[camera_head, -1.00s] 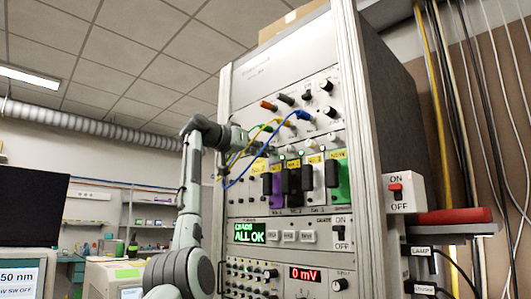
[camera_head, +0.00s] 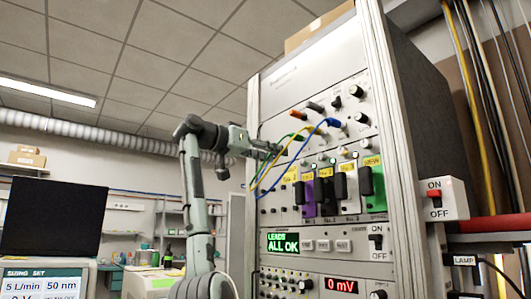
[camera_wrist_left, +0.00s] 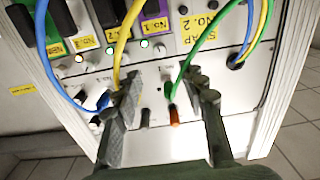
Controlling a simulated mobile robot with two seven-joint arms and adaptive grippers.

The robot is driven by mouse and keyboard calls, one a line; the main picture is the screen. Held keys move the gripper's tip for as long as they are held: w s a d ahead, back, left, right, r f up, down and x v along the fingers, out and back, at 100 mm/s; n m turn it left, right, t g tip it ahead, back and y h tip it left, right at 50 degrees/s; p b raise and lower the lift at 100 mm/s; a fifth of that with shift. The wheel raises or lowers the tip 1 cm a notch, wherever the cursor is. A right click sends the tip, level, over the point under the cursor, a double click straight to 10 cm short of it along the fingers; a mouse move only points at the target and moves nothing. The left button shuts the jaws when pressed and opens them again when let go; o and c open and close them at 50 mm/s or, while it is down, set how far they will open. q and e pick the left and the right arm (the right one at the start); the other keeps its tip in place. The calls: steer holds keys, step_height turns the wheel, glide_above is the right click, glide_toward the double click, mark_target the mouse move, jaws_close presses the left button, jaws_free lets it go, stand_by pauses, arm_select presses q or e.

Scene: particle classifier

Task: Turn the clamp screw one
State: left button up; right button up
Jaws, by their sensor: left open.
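My left gripper (camera_head: 279,150) is held up at the left part of the rack's front panel, among the coloured leads. In the left wrist view its two fingers (camera_wrist_left: 160,110) stand apart with nothing held between them. My right gripper is out of view.
The rack (camera_head: 392,110) carries black switches and a green display (camera_head: 283,242) reading ALL OK. Blue leads (camera_head: 330,123) loop across the panel near my gripper. A dark monitor (camera_head: 55,222) stands at the left. An ON/OFF switch box (camera_head: 440,199) juts from the rack's right side.

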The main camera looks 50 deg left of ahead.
arm_select(q)
steer(key=shift+s, duration=1.15)
